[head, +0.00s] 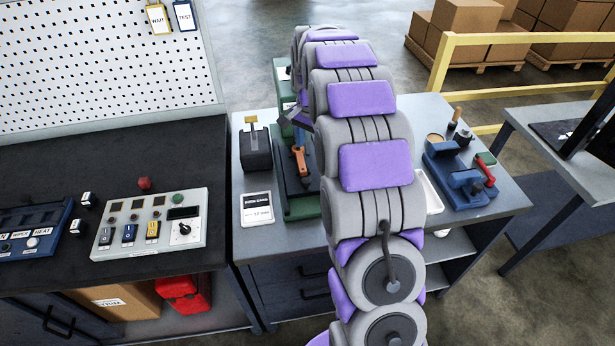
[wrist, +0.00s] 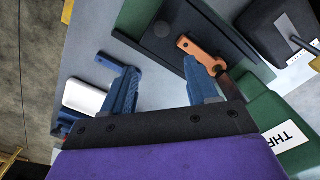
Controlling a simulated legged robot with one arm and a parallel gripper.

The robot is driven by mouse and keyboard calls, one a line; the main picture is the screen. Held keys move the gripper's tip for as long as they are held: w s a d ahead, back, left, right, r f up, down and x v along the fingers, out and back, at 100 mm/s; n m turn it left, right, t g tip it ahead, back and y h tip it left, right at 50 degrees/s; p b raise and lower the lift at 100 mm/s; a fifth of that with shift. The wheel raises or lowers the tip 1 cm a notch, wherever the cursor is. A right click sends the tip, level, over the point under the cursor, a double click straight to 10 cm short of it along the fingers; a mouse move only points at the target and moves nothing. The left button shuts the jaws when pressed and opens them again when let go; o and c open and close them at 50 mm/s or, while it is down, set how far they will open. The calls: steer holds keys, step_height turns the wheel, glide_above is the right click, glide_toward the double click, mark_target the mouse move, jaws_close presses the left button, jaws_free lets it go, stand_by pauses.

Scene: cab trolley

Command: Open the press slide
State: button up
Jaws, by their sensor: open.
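The green press (head: 302,207) stands on the grey bench, partly hidden behind my arm. Its orange handle (head: 300,160) shows left of my arm. In the wrist view the orange handle (wrist: 203,53) lies beside a dark slide plate (wrist: 185,22) on the green press bed (wrist: 138,22). My gripper (wrist: 160,64) is open, its two blue fingers apart with nothing between them. The right fingertip is close to the orange handle, which lies on the outer side of that finger; I cannot tell if they touch. In the head view my arm mostly hides the gripper.
A blue fixture (head: 460,190) with a red handle and a white tray (head: 431,194) are on the right. A control panel (head: 150,225) sits on the left bench.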

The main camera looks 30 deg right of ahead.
steer(key=b, duration=0.2)
glide_above(306, 180)
steer(key=a, duration=0.1)
step_height(306, 180, down, 8)
steer(key=shift+f, duration=0.25)
steer(key=f, duration=0.1)
steer(key=d+f, duration=0.1)
steer(key=f, duration=0.1)
steer(key=shift+d+f, duration=0.25)
steer(key=shift+f, duration=0.15)
steer(key=shift+d+f+b, duration=0.25)
steer(key=shift+f+b, duration=0.1)
steer(key=shift+f, duration=0.15)
steer(key=shift+a, duration=0.85)
steer(key=shift+c, duration=1.1)
steer(key=shift+d, duration=0.55)
steer(key=c, duration=0.4)
steer(key=shift+a, duration=0.15)
jaws_close()
